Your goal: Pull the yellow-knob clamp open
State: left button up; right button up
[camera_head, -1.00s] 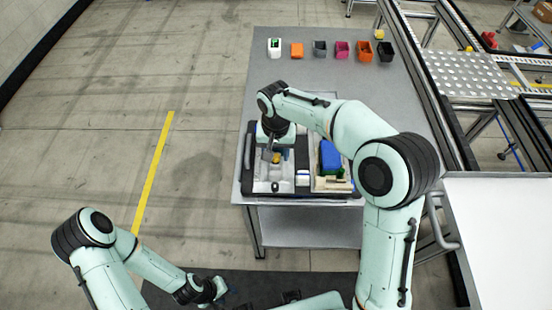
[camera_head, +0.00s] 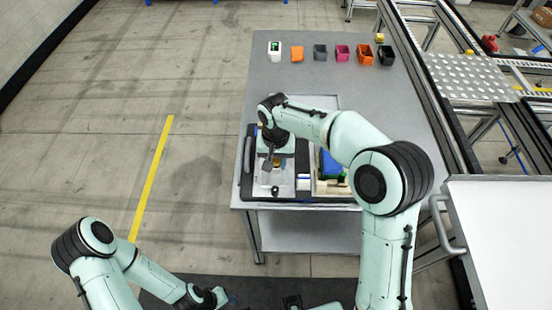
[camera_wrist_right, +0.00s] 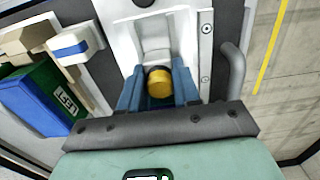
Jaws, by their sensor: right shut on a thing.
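The yellow knob (camera_wrist_right: 158,84) of the clamp sits between the blue fingers of my right gripper (camera_wrist_right: 158,92) in the right wrist view. The gripper is shut on it. The clamp stands in a pale fixture (camera_wrist_right: 152,35) on the pallet. In the head view my right gripper (camera_head: 268,163) reaches down over the left part of the pallet, and the knob is small and partly hidden there. My left gripper (camera_head: 215,298) is low in the head view, away from the table, and its jaws cannot be made out.
A blue box (camera_wrist_right: 45,97) and beige pieces lie in the tray beside the fixture. A grey handle (camera_wrist_right: 234,70) is at the pallet's other side. Several small coloured bins, including a pink one (camera_head: 342,52), line the table's (camera_head: 290,80) far end. The table between is clear.

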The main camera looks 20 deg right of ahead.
pick_arm(q)
jog(key=shift+f, duration=0.2)
pick_arm(e)
jog(key=shift+s+a, duration=0.1)
jog(key=shift+s, duration=0.1)
jog(key=shift+s+f, duration=0.1)
jog(key=shift+s, duration=0.05)
jog(key=shift+s+a+b, duration=0.15)
jog(key=shift+s+b, duration=0.25)
jog(key=shift+s, duration=0.15)
jog(key=shift+s+a+b, duration=0.15)
jog(key=shift+s+b, duration=0.25)
jog(key=shift+s, duration=0.1)
jog(key=o, duration=0.8)
pick_arm(q)
jog(key=shift+s+f, duration=0.55)
jog(key=shift+f, duration=0.15)
pick_arm(e)
jog(key=shift+w, duration=0.1)
